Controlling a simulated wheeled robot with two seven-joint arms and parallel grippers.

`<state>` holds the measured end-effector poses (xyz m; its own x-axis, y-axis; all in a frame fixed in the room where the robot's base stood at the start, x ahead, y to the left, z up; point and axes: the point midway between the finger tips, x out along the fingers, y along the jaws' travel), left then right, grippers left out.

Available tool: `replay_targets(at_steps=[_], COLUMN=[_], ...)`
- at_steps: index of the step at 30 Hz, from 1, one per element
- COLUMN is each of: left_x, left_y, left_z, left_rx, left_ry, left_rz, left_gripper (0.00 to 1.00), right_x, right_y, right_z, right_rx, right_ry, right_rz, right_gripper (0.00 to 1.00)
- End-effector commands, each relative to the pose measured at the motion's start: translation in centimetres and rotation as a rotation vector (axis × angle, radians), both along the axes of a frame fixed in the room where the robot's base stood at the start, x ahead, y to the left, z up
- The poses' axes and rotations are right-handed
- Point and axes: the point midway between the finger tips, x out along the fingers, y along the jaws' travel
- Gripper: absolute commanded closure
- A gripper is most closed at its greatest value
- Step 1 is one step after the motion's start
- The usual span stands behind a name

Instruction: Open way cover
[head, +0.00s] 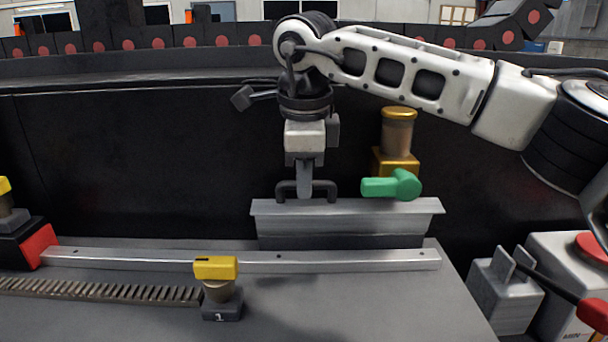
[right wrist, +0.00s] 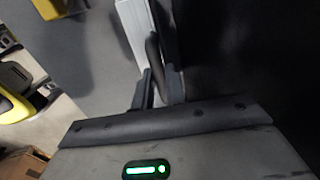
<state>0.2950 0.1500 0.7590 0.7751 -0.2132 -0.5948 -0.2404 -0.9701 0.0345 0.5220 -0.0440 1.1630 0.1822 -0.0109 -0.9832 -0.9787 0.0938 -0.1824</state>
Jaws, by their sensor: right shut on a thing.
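The way cover (head: 345,226) is a grey metal piece with a flat top, standing at the back of the grey table behind a long rail. A dark bar handle (head: 284,190) sits on the left part of its top. My right gripper (head: 305,192) points straight down from above and is shut on this handle. In the right wrist view, the fingers (right wrist: 158,92) close around the dark handle (right wrist: 153,52), and the light metal cover (right wrist: 133,25) shows beyond. The fingertips are partly hidden. My left gripper is in neither view.
A green lever (head: 392,186) and a gold cylinder (head: 398,135) stand just right of the handle. A pale rail (head: 340,260) crosses in front. A yellow-topped post (head: 216,268) and a toothed rack (head: 100,290) lie nearer. A red-buttoned box (head: 560,275) stands at right.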

Motion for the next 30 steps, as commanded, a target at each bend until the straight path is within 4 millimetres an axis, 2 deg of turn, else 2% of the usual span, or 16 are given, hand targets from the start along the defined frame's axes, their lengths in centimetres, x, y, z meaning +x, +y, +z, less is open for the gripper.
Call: replay_targets(at_steps=[1, 2, 3, 30], left_x=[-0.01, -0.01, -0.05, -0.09], left_y=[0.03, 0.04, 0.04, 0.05], left_z=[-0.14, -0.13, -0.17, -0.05], left_rx=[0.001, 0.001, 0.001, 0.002], left_ry=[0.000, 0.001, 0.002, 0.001], left_rz=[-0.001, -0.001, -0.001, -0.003], left_gripper=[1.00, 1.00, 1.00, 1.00], right_x=[0.48, 0.48, 0.50, 0.32], right_y=[-0.55, -0.55, -0.55, -0.24], right_z=[-0.88, -0.88, -0.86, -0.15], right_rx=[-0.009, -0.009, -0.009, -0.004], right_ry=[0.001, 0.001, -0.001, -0.008], right_rz=[-0.019, -0.019, -0.019, -0.009], right_gripper=[1.00, 0.84, 0.78, 0.78])
